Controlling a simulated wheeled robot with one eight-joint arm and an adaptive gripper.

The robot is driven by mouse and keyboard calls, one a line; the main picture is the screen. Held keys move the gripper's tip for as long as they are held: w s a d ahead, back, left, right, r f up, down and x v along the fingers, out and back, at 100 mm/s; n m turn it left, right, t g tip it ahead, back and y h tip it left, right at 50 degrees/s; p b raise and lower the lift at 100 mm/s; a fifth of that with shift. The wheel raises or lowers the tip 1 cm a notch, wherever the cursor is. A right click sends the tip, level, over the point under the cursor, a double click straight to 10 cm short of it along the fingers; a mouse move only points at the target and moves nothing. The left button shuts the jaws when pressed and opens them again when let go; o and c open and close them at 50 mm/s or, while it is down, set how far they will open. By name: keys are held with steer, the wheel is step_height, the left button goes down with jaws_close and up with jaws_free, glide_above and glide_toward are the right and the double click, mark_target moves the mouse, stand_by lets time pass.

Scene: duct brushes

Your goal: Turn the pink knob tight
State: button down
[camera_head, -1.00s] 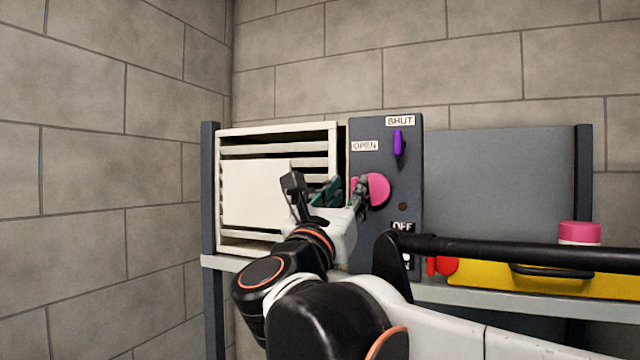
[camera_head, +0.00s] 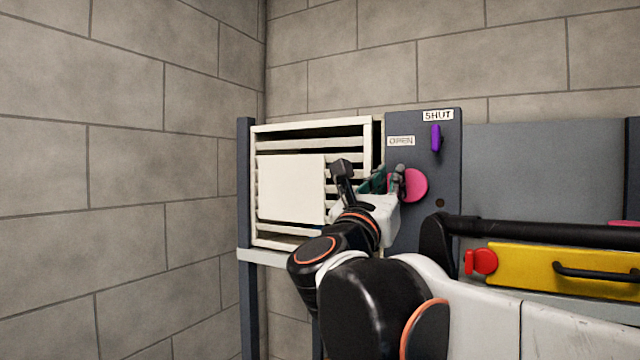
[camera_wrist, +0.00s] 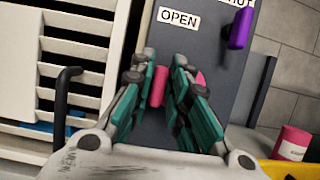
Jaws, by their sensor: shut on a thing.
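The pink knob (camera_head: 415,186) is on the dark control panel (camera_head: 428,220), below the OPEN label (camera_head: 400,141). My gripper (camera_head: 388,182) reaches it from the left and is shut on it. In the wrist view, the teal-padded fingers of my gripper (camera_wrist: 158,82) stand on either side of a pink bar of the knob (camera_wrist: 158,88). More pink shows behind the right finger. The fingers hide part of the knob, and I cannot read how tight it is.
A purple lever (camera_head: 436,138) sits below the SHUT label (camera_head: 438,115). A white louvred vent (camera_head: 290,145) is left of the panel. A yellow case (camera_head: 520,268) with a red part (camera_head: 482,261) lies right. A pink container (camera_wrist: 292,142) shows in the wrist view.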

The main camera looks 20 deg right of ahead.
steer(key=shift+m+g, duration=0.3)
steer(key=m+g+p, duration=0.1)
steer(key=m+g, duration=0.2)
steer(key=m, duration=0.4)
steer(key=m+g+p, duration=0.1)
steer(key=m+g, duration=0.2)
steer(key=m, duration=0.4)
steer(key=m+g+p, duration=0.1)
steer(key=m+g, duration=0.1)
steer(key=m, duration=0.6)
steer(key=shift+s+d+f+g, duration=0.1)
steer(key=shift+s+f+g, duration=0.1)
steer(key=shift+g, duration=0.2)
steer(key=m+t+y+p, duration=0.1)
steer(key=m+y, duration=0.1)
steer(key=m, duration=0.2)
steer(key=m+t+y+p, duration=0.1)
steer(key=m+y, duration=0.1)
steer(key=m, duration=0.2)
steer(key=m+t+y+p, duration=0.1)
steer(key=m+y, duration=0.2)
steer(key=m, duration=0.2)
steer(key=shift+w+f, duration=0.15)
steer(key=shift+f, duration=0.2)
steer(key=shift+m+t, duration=0.3)
